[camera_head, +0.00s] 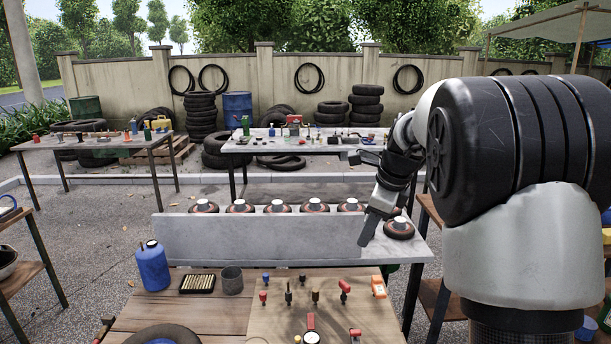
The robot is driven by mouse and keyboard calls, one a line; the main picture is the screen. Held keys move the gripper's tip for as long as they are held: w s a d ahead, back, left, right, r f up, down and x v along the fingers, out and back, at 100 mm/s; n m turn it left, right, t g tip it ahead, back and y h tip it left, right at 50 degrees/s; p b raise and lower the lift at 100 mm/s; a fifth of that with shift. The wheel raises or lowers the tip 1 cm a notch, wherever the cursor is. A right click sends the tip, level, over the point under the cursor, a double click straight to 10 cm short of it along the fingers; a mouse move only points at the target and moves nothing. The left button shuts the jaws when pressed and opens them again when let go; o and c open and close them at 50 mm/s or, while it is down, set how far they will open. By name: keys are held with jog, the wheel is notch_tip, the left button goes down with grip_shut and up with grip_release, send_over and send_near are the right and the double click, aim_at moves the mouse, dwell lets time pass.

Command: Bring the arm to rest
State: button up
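My arm comes in from the right, with its large black and white link filling that side. The thinner dark forearm slopes down and left to my gripper (369,228). The gripper points down over the right end of a grey bench (422,248). It appears side-on as one grey shape, so I cannot tell whether its fingers are open or shut. No held object shows. A dark reddish wheel-like disc (399,230) with a pale hub lies on the bench just right of the gripper; I cannot tell whether they touch.
An upright grey panel (255,238) crosses the bench, with several similar discs behind it. Wooden shelves (430,296) stand under my arm.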

jog(key=s+a+r+n+p, duration=0.1)
jog(key=s+r+n, duration=0.45)
jog(key=s, duration=0.35)
jog(key=s+a+r+n+p, duration=0.1)
jog(key=s+r+n+p, duration=0.1)
jog(key=s+r+n, duration=0.35)
jog(key=s+f+n+t+h+p, duration=0.1)
jog(key=s+f+n+h+p, duration=0.1)
jog(key=s+n, duration=0.9)
jog(key=s, duration=0.6)
jog(key=shift+s+f+n+t, duration=0.35)
jog(key=shift+f+n+t, duration=0.05)
